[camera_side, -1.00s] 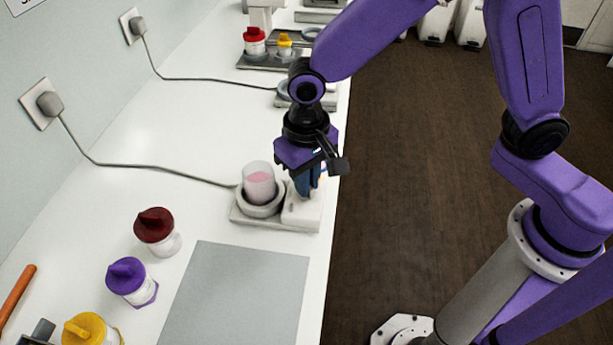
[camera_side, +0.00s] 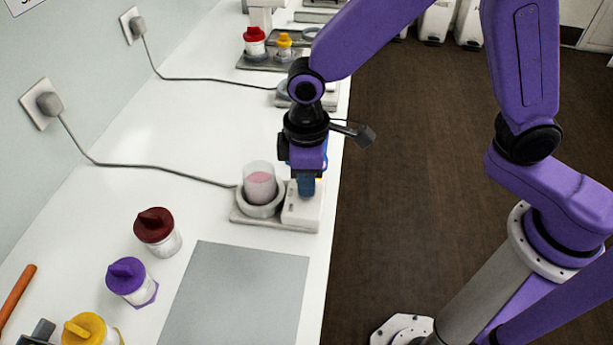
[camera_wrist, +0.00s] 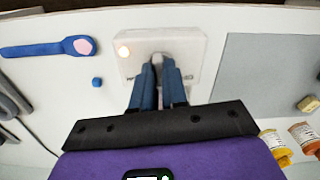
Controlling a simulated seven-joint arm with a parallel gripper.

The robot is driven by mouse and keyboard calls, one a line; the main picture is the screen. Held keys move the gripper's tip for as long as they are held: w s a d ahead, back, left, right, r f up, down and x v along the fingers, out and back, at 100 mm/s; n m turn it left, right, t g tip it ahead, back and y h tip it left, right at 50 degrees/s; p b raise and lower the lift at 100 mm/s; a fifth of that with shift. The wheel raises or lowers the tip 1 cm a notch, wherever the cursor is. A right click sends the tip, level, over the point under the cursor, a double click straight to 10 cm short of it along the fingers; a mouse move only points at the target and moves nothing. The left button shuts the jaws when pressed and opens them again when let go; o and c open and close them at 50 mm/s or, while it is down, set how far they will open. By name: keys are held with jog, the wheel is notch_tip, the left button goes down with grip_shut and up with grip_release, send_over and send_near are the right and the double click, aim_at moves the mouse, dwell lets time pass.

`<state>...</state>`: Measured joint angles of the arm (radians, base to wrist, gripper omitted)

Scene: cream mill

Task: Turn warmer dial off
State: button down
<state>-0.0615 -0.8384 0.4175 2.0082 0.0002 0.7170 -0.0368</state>
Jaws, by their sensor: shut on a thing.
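The warmer's white control box (camera_side: 302,212) sits near the counter's front edge, joined to a grey base with a round well (camera_side: 262,210). A clear beaker with pink contents (camera_side: 260,182) stands upright in the well. My gripper (camera_side: 305,190) points down over the box, its blue fingers shut on the warmer dial. In the wrist view the fingers (camera_wrist: 160,85) close around the pale dial (camera_wrist: 157,59), which they mostly hide.
A grey mat (camera_side: 235,295) lies in front of the warmer. Jars with dark red (camera_side: 154,224), purple (camera_side: 126,275) and yellow (camera_side: 84,328) lids stand to the left.

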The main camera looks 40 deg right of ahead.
jog(key=n, duration=0.3)
jog(key=shift+n, duration=0.3)
jog(key=shift+a+n, duration=0.1)
jog(key=shift+n, duration=1.7)
jog(key=c, duration=1.2)
grip_release()
jog(key=shift+o, duration=0.2)
notch_tip(320, 180, up, 18)
jog(key=shift+f, duration=0.25)
jog(key=s+d+f+m, duration=0.2)
jog(key=s+d+f, duration=0.2)
jog(key=s+d, duration=0.5)
jog(key=s+d+f+m, duration=0.3)
jog(key=s+d+f, duration=0.2)
jog(key=s+d, duration=0.4)
jog(key=d, duration=0.4)
jog(key=shift+f, duration=0.25)
